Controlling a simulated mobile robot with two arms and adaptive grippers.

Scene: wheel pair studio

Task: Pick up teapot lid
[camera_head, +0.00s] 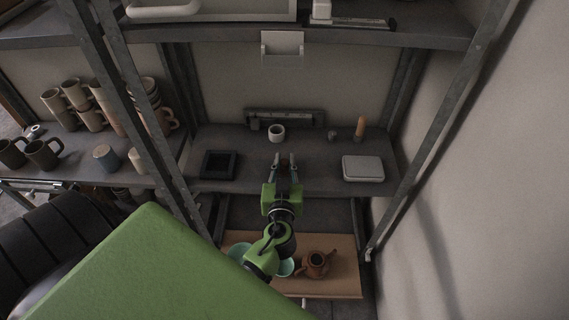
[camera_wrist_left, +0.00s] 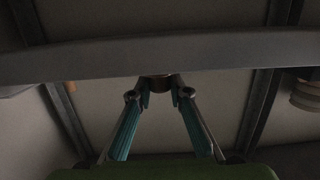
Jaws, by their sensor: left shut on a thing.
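My left gripper (camera_head: 284,160) reaches forward over the shelf in the head view. It is shut on a small dark brown thing, which looks like the teapot lid (camera_wrist_left: 157,83) and shows between the fingertips in the left wrist view. The fingers mostly hide it in the head view. The brown teapot (camera_head: 317,265) stands on a wooden board below and nearer, to the right of my left arm. Its top shows a dark opening. My right gripper is in neither view.
The shelf (camera_head: 325,172) holds a dark square tray (camera_head: 219,165), a white cup (camera_head: 277,132), a pale box (camera_head: 362,168) and a wooden-handled tool (camera_head: 360,127). Pale green bowls (camera_head: 286,267) sit on the wooden board (camera_head: 340,285) beside the teapot. Metal posts stand on both sides.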

